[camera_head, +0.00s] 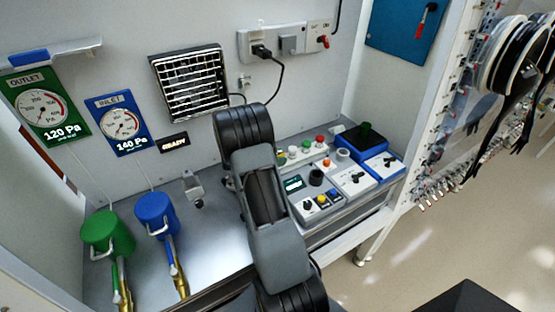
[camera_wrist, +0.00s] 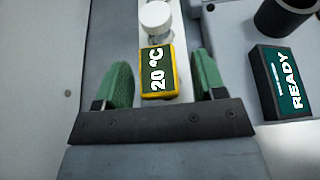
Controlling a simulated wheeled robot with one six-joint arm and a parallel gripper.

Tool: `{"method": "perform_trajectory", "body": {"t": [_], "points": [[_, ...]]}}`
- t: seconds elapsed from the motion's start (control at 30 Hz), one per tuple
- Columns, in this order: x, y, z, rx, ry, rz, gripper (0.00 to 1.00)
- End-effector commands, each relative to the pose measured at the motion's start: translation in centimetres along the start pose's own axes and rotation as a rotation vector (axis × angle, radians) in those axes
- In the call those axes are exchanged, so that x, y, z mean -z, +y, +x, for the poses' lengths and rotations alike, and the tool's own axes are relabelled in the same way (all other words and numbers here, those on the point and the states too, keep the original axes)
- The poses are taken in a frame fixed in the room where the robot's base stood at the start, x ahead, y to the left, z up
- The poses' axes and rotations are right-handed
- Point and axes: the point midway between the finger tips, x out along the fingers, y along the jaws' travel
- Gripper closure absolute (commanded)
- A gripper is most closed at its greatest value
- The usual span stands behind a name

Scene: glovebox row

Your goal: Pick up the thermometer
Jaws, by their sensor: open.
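The thermometer (camera_wrist: 158,80) shows in the wrist view as a small yellow-edged block with a dark green face reading 20 °C. A white round knob (camera_wrist: 155,16) stands just beyond it. My gripper (camera_wrist: 165,78) is open, with one green-padded finger on each side of the thermometer. I cannot tell the height of the fingers above the surface. In the head view I cannot make out the thermometer or my fingertips; my arm covers that part of the bench.
A dark READY display (camera_wrist: 285,82) sits to the right on a grey box. In the head view, control boxes (camera_head: 352,178) crowd the bench right of my arm. Green (camera_head: 107,233) and blue (camera_head: 156,214) canisters stand at left. Bare steel bench (camera_head: 213,246) lies between.

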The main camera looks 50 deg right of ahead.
Motion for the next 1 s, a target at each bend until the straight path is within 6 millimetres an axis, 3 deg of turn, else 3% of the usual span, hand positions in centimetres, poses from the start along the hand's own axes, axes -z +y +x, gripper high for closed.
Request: {"method": "perform_trajectory", "body": {"t": [0.13, 0.7, 1.0], "points": [[0.02, 0.01, -0.02, 0.000, 0.000, 0.000, 0.36], [0.01, 0.01, -0.05, 0.000, 0.000, 0.000, 0.91], [-0.26, 0.02, -0.15, 0.000, 0.000, 0.001, 0.91]]}}
